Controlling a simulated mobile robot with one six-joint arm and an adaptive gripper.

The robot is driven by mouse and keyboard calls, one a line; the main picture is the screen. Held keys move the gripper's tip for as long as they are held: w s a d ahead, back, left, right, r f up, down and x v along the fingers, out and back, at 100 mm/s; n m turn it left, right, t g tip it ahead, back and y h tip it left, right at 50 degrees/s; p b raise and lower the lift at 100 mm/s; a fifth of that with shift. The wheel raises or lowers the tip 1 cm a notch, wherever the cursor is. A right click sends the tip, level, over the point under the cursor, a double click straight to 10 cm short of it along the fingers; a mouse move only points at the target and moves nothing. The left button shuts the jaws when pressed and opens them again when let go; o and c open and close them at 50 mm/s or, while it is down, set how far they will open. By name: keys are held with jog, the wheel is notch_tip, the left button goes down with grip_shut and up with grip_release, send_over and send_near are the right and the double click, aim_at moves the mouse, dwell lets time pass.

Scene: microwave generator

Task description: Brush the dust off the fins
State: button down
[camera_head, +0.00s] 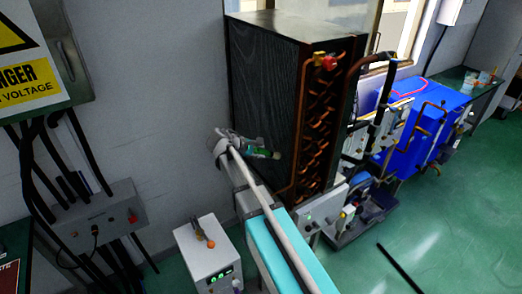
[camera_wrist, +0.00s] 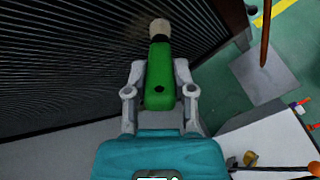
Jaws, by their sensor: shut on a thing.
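The fins (camera_wrist: 60,60) are a dark panel of fine parallel ridges filling the upper left of the wrist view. In the head view they form the broad dark side (camera_head: 262,110) of a tall unit with copper pipes on its edge. My gripper (camera_wrist: 159,85) is shut on the green handle of a brush (camera_wrist: 160,65). The brush's pale tip (camera_wrist: 159,29) points at the fins; whether it touches them I cannot tell. In the head view my gripper (camera_head: 233,143) is beside the lower fin side, with the green brush (camera_head: 260,152) pointing right.
Curved copper pipes (camera_head: 318,120) run down the unit's right edge. A white box (camera_head: 208,255) with a green display stands on the floor below my arm. A grey wall box with cables (camera_head: 105,215) is at left. Green floor (camera_head: 440,240) is mostly open at right, with a dark bar on it.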

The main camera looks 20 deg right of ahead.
jog(key=s, duration=0.1)
jog(key=s+d, duration=0.1)
jog(key=s, duration=0.1)
dwell(0.4)
jog(key=shift+r, duration=0.1)
jog(key=shift+r+p, duration=0.75)
jog(key=shift+d, duration=0.1)
jog(key=shift+w, duration=0.1)
jog(key=shift+w+a+f, duration=0.1)
jog(key=shift+w+a, duration=0.25)
jog(key=shift+w, duration=0.5)
jog(key=shift+w+a, duration=0.35)
jog(key=shift+w, duration=0.5)
jog(key=shift+w, duration=0.1)
